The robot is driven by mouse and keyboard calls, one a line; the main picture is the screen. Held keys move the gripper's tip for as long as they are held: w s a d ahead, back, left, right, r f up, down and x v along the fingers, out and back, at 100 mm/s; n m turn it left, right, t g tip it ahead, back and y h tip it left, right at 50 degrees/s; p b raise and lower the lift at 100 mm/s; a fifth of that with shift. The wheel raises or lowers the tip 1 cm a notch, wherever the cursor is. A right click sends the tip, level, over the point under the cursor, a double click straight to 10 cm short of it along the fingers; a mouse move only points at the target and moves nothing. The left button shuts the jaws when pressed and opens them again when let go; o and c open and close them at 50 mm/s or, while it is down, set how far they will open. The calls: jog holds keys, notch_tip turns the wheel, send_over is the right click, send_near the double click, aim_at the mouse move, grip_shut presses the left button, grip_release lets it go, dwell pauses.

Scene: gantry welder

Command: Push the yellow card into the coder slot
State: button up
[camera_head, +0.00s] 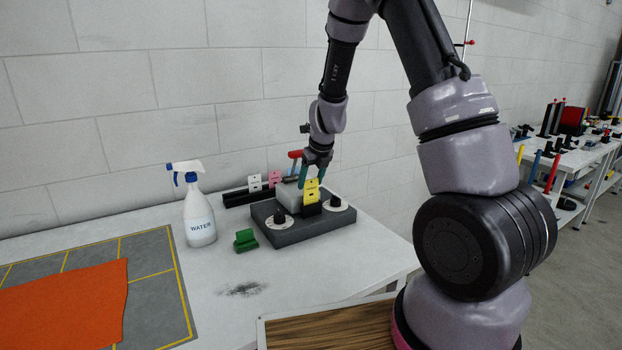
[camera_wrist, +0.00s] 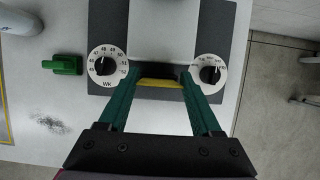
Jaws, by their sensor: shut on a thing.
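The yellow card (camera_head: 311,190) stands upright at the black slot block (camera_head: 308,210) on the front of the coder (camera_head: 292,238). The coder is a dark grey base with a light grey box and two white dials. My gripper (camera_head: 315,168) is above the coder, with its green fingers shut on the card. In the wrist view, the card (camera_wrist: 161,83) shows as a yellow strip between the fingertips (camera_wrist: 160,74), right at the dark slot block. How deep the card's lower edge sits in the slot is hidden.
A green block (camera_head: 245,241) lies left of the coder, and a spray bottle (camera_head: 199,218) stands farther left. A black rack (camera_head: 237,197) with white and pink cards and a red-handled thing (camera_head: 295,155) are behind. An orange cloth (camera_head: 70,302) lies on a grey mat.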

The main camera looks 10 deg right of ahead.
aim_at(311, 190)
jog(key=shift+f, duration=1.9)
jog(key=o, duration=1.4)
jog(key=shift+c, duration=0.2)
jog(key=s+d+r+n+y, duration=0.1)
jog(key=s+r+n, duration=0.35)
jog(key=r, duration=0.45)
jog(key=s+d+r+n+t, duration=0.1)
jog(key=s+r+n, duration=0.35)
jog(key=r, duration=0.35)
jog(key=s+d+r+n+y, duration=0.1)
jog(key=s+r+n, duration=0.4)
jog(key=r, duration=0.4)
jog(key=s+d+r+n+t, duration=0.1)
jog(key=s+r+n, duration=0.2)
jog(key=s+n, duration=0.4)
jog(key=s+d+r+n+t+h, duration=0.1)
jog(key=s+d+r+n, duration=0.1)
jog(key=s+r+n, duration=0.2)
jog(key=s+n, duration=0.3)
jog(key=s, duration=0.2)
jog(key=shift+s, duration=0.15)
